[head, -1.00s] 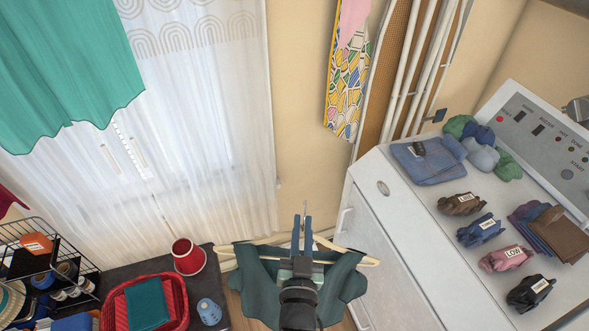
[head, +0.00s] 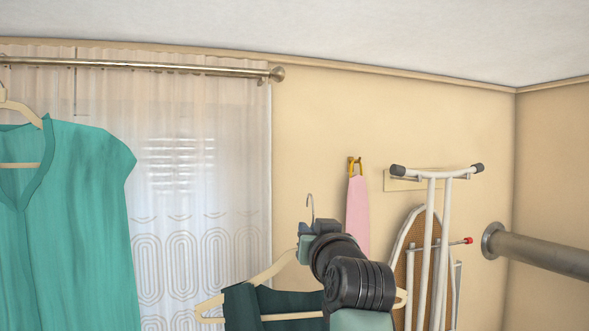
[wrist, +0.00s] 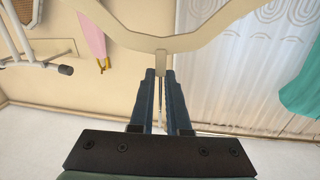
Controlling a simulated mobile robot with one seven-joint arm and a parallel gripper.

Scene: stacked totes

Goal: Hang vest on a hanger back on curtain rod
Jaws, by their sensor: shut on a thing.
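The dark green vest (head: 265,303) hangs on a pale wooden hanger (head: 262,275) in the lower middle of the head view. My gripper (head: 318,230) is shut on the hanger near the base of its metal hook (head: 310,208), which points up. The wrist view shows my gripper's fingers (wrist: 160,88) closed on the neck of the hanger (wrist: 161,42). The brass curtain rod (head: 150,66) runs along the top left and ends in a round knob (head: 278,74). The hook is below and right of the rod's end in the picture, apart from it.
A teal garment (head: 75,215) hangs on another hanger (head: 22,112) at the left. A sheer curtain (head: 190,180) hangs below the rod. An ironing board (head: 415,250), a pink cloth (head: 358,210) and a grey wall pole (head: 535,251) are to the right.

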